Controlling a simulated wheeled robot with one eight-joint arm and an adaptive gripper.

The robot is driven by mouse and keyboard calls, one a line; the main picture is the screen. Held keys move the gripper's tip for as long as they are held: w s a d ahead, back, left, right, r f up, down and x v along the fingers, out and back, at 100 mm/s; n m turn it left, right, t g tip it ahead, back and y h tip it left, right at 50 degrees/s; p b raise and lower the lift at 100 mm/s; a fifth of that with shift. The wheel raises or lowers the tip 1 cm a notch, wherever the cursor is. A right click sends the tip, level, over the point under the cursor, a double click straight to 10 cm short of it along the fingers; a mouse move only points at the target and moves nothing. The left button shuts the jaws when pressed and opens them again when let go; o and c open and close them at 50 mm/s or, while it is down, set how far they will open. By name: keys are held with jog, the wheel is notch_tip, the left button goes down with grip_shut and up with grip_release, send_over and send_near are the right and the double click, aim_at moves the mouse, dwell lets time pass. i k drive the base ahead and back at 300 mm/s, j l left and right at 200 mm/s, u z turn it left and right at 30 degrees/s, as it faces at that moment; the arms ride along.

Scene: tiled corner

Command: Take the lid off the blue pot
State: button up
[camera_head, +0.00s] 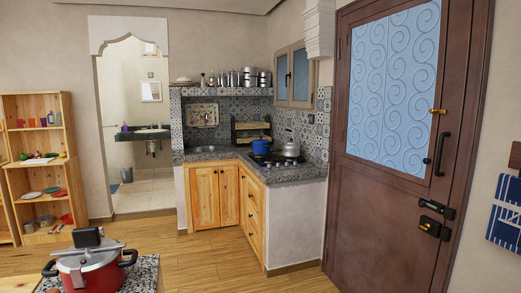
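The blue pot (261,147) is small and far off, on the corner counter (218,154) at the left of the stove. It looks upright. Its lid is too small to tell apart from the pot at this distance. My gripper is not in view, and nothing is seen touching the blue pot.
A silver pot (290,149) stands on the black stove (273,160) just right of the blue pot. A red pot (92,276) stands on a near counter at bottom left. Wooden shelves (5,165) are at left, a brown door (385,225) at right. Wooden floor (205,265) between is open.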

aim_at(260, 141)
jog(key=i+z, duration=0.4)
jog(key=i+j+u, duration=0.15)
jog(key=i+u, duration=0.2)
jog(key=i, duration=0.35)
jog(key=i+l+u, duration=0.1)
jog(key=i+u, duration=0.25)
jog(key=i, duration=0.3)
jog(key=i+l+u, duration=0.35)
jog(key=i, duration=0.35)
jog(key=i+j+u, duration=0.15)
jog(key=i+u, duration=0.15)
jog(key=i, duration=0.4)
jog(key=i+u, duration=0.35)
jog(key=i, duration=0.35)
jog(key=i+l+u, duration=0.3)
jog(key=i, duration=0.4)
jog(key=i+z, duration=0.3)
jog(key=i, duration=0.15)
jog(key=i+j+z, duration=0.1)
jog(key=i+z, duration=0.2)
jog(key=i, duration=0.15)
jog(key=i+j+z, duration=0.25)
jog(key=i, duration=0.2)
jog(key=i+j+z, duration=0.3)
jog(key=i, duration=0.15)
jog(key=l, duration=0.1)
